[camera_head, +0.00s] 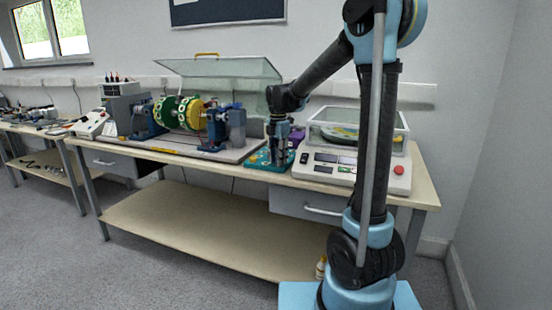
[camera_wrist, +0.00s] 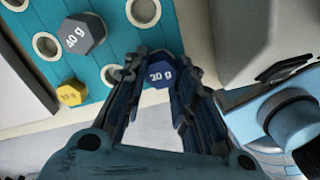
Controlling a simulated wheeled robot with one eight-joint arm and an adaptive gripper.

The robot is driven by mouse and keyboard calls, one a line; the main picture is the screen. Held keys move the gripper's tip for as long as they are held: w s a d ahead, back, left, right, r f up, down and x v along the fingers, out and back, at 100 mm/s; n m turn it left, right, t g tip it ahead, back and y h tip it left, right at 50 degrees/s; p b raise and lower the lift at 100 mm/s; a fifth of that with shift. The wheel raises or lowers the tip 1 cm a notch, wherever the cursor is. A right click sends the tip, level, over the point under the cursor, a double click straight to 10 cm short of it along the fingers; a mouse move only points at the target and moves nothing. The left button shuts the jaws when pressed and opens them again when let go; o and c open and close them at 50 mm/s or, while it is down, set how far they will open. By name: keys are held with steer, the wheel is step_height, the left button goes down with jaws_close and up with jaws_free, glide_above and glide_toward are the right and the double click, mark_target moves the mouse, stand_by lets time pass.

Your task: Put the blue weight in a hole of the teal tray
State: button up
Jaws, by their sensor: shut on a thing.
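The blue weight (camera_wrist: 160,76), marked 20 g, is between the fingertips of my gripper (camera_wrist: 158,82), which is shut on it. In the wrist view it overlaps the near edge of the teal tray (camera_wrist: 106,42); its height above the tray is hard to tell. The tray has several white-rimmed holes that look empty, one just left of my fingers (camera_wrist: 112,76). A grey 40 g weight (camera_wrist: 84,34) and a yellow weight (camera_wrist: 71,93) are at the tray. In the head view my gripper (camera_head: 278,158) is low over the tray (camera_head: 259,161); the blue weight cannot be made out there.
A white console with a clear cover (camera_head: 352,172) stands close to the right of the tray. The rotor machine (camera_head: 187,115), with a raised clear lid (camera_head: 225,68), stands to the left. A small purple thing (camera_head: 297,137) is behind my gripper.

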steer(key=o, duration=1)
steer(key=shift+c, duration=0.2)
step_height(320, 180, up, 12)
steer(key=shift+f, duration=0.1)
